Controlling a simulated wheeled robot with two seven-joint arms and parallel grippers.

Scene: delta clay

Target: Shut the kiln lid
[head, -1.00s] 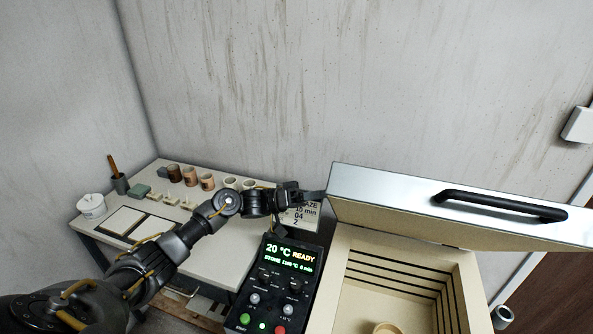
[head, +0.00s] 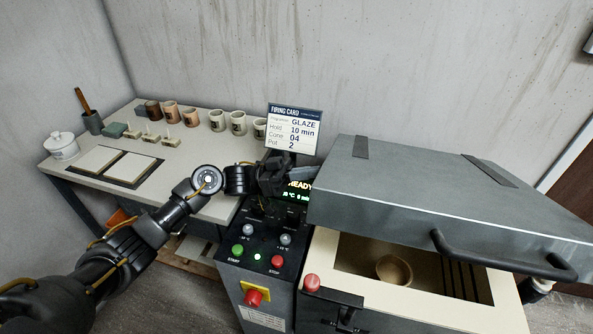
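The kiln lid (head: 430,190) is a grey metal slab with a black bar handle (head: 500,257) along its front edge. It is tilted part-way down over the kiln (head: 325,255), and a gap at the front still shows the pale chamber. A small tan bowl (head: 394,270) sits inside. My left gripper (head: 300,184) is at the lid's left edge, in front of the control panel. It looks close to or touching the lid; its fingers are too dark and small to read.
The control panel (head: 262,240) with buttons and a red knob stands left of the kiln. A firing card (head: 294,130) stands behind it. A white table (head: 190,165) at the left holds several cups, tiles and a lidded jar (head: 62,146).

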